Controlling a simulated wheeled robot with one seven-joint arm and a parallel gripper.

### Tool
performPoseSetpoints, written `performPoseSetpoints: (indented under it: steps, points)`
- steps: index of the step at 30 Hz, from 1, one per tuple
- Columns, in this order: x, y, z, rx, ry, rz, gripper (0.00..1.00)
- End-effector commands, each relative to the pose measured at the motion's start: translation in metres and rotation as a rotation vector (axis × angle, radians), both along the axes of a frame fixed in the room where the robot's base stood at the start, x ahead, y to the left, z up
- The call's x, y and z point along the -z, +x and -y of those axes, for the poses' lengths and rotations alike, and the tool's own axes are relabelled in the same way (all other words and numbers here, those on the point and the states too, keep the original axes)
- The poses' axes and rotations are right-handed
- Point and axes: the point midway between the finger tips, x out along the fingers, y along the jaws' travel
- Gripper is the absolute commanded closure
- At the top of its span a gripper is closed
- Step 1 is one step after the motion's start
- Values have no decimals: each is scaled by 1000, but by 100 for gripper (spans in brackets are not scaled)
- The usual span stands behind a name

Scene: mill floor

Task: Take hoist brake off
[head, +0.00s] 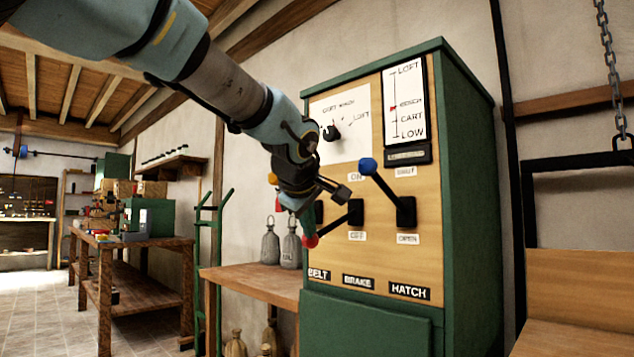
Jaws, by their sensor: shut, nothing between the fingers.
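The hoist control cabinet (470,200) is green with a wooden front panel. Its middle lever, the brake (335,225), has a red knob and slants down and left, on the side of its OFF label (357,236). The BRAKE plate (358,282) is below. My gripper (307,225) points down, shut and empty, with its tip just above or against the red knob; I cannot tell whether they touch. The hatch lever (384,187), with a blue knob, slants up toward SHUT. My gripper mostly hides the belt lever.
A dial (331,133) and a level gauge (404,103) are higher on the panel. A wooden bench (262,281) with grey weights (270,246) stands left of the cabinet. A chain (611,65) hangs at right. Open floor (45,310) lies at left.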

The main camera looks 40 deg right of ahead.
Motion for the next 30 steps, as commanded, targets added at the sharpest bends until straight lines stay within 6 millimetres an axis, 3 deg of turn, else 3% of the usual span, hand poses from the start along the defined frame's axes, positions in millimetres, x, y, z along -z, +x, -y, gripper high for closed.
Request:
performPoseSetpoints:
  steps: [1, 9, 30]
  points:
    - [15, 0, 2, -1, -20, 4, 100]
    - [30, 1, 12, -1, -113, 23, 100]
    - [39, 2, 19, -1, -192, 36, 100]
